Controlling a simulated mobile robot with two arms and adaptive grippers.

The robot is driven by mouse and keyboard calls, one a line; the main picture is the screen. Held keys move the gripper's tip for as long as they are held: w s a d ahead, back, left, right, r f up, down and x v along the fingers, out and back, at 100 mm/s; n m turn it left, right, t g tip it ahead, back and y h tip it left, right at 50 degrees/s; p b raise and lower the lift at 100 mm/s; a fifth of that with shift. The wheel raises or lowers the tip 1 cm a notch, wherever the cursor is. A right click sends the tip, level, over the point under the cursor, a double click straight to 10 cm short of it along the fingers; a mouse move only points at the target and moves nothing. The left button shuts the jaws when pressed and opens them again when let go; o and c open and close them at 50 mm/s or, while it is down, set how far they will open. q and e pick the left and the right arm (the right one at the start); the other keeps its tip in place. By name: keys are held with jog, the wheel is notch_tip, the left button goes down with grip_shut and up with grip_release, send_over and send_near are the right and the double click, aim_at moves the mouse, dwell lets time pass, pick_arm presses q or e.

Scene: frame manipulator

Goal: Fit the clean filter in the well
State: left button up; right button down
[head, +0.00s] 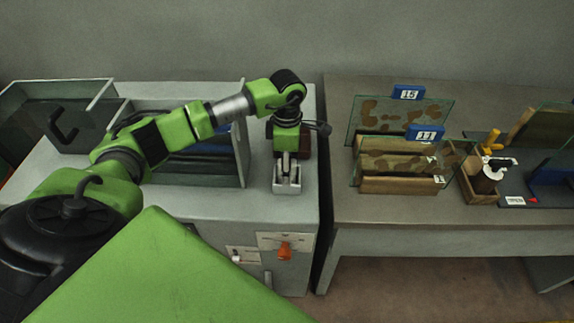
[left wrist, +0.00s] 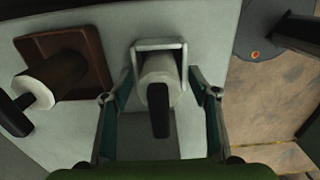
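A white cylindrical filter with a black handle (left wrist: 160,108) stands inside the square pale grey well (left wrist: 180,48) in the left wrist view. The well also shows in the head view (head: 287,187), on the grey cabinet's top. My left gripper (left wrist: 161,78) reaches down over it, with one finger on each side of the filter and visible gaps between. It looks open, and it shows in the head view too (head: 287,160). A second filter, with a dark brown body, pale end and black handle (left wrist: 52,80), is in a brown tray (left wrist: 98,62) left of the well. My right gripper is not in view.
Glass-walled bins (head: 243,155) stand left of the well on the cabinet (head: 300,215). An orange knob (head: 285,252) is on the cabinet front. A separate table (head: 400,215) at right holds glass panels, camouflage boards and number tags. A narrow gap separates them.

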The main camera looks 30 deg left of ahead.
pick_arm(q)
jog(key=shift+r, duration=0.15)
notch_tip(320, 180, up, 12)
jog(key=shift+f, duration=0.15)
dwell(0.3)
